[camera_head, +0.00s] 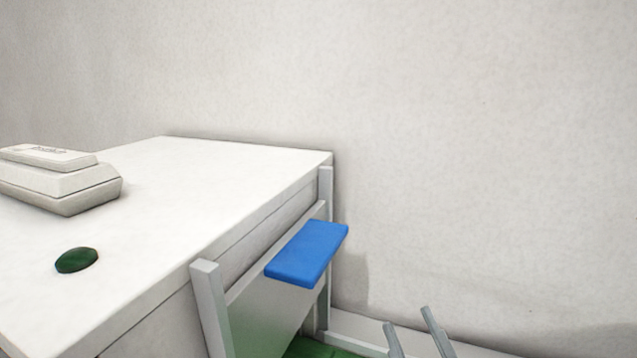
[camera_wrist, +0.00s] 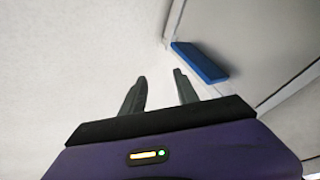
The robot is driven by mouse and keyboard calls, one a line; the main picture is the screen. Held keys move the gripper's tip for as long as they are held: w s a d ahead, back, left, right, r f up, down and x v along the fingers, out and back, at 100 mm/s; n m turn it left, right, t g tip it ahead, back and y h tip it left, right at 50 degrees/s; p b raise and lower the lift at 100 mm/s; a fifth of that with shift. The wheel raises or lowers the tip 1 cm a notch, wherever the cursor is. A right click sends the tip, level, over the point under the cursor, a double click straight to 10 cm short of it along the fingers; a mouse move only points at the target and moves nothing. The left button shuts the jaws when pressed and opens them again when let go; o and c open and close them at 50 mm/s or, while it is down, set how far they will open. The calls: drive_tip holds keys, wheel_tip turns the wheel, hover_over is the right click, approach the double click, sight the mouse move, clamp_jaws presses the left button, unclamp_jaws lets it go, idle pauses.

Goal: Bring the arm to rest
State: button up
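My gripper (camera_head: 412,333) shows at the bottom edge of the head view, right of the counter and in front of the wall. Its two grey fingers are apart with nothing between them. In the wrist view my gripper (camera_wrist: 160,88) is open and empty, its fingers pointing towards a pale wall. The rest of my arm is out of the head view.
A white counter (camera_head: 190,190) fills the left, with a closed pale egg carton (camera_head: 60,180) and a dark green round object (camera_head: 76,260) on top. A blue panel (camera_head: 307,253) juts from its right side; it also shows in the wrist view (camera_wrist: 200,62). The wall (camera_head: 490,150) stands behind.

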drive_tip(key=s+d+f+m+g+h, duration=0.1)
drive_tip(key=s+d+f+m+g, duration=0.1)
drive_tip(key=s+f, duration=0.4)
drive_tip(key=s+d+f+m+g+h, duration=0.1)
drive_tip(key=s+f, duration=0.6)
drive_tip(key=s, duration=0.7)
drive_tip(key=s+d+f+m+g+h, duration=0.2)
drive_tip(key=s+d+f+m, duration=0.3)
drive_tip(key=s, duration=0.5)
wheel_tip(320, 180, down, 2)
drive_tip(key=shift+s+f+g, duration=0.1)
drive_tip(key=shift+s+g, duration=0.3)
drive_tip(key=shift+g, duration=0.1)
